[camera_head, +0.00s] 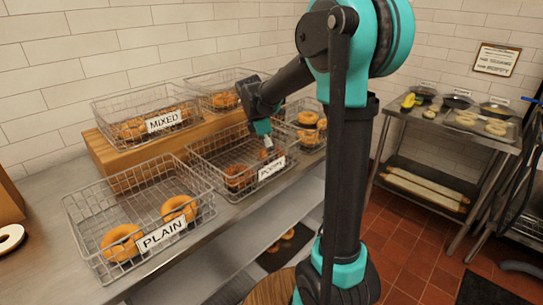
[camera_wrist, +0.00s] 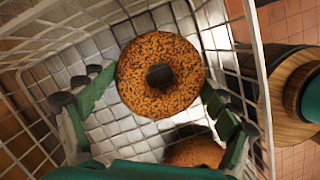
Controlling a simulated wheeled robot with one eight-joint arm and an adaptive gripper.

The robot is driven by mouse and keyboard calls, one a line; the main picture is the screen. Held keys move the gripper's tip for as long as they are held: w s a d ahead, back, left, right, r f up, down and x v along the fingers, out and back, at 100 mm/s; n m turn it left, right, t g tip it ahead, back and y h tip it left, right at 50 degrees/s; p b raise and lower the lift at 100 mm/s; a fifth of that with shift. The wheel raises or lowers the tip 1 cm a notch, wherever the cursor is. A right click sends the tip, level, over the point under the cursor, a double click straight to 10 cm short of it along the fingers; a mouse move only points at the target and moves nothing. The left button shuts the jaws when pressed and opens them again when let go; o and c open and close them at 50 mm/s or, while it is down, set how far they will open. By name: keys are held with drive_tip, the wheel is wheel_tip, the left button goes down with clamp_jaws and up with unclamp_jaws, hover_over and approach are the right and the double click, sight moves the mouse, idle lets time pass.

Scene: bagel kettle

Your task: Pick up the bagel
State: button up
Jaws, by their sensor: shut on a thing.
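A round bagel (camera_wrist: 140,90) with dark specks and a hole in its middle shows in the wrist view. It lies between the two green fingers of my gripper (camera_wrist: 160,105), which is shut on it. The wire mesh of a basket shows around and behind it. In the head view my gripper (camera_head: 265,140) reaches down into the basket labelled POPPY (camera_head: 215,157); the label and basket wall partly hide the fingertips and what they hold. Another bagel (camera_wrist: 195,153) is partly hidden at the bottom of the wrist view. A bagel (camera_head: 238,176) also lies in the POPPY basket in the head view.
The PLAIN basket (camera_head: 80,215) with two bagels stands to the front left. The MIXED basket (camera_head: 103,112) and another basket (camera_head: 193,87) stand on a raised wooden shelf (camera_head: 113,158) behind. A metal rack (camera_head: 400,130) with trays stands at the right.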

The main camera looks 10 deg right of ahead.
wheel_tip(320, 180, up, 20)
idle(0.5)
drive_tip(key=shift+f, duration=0.1)
idle(0.5)
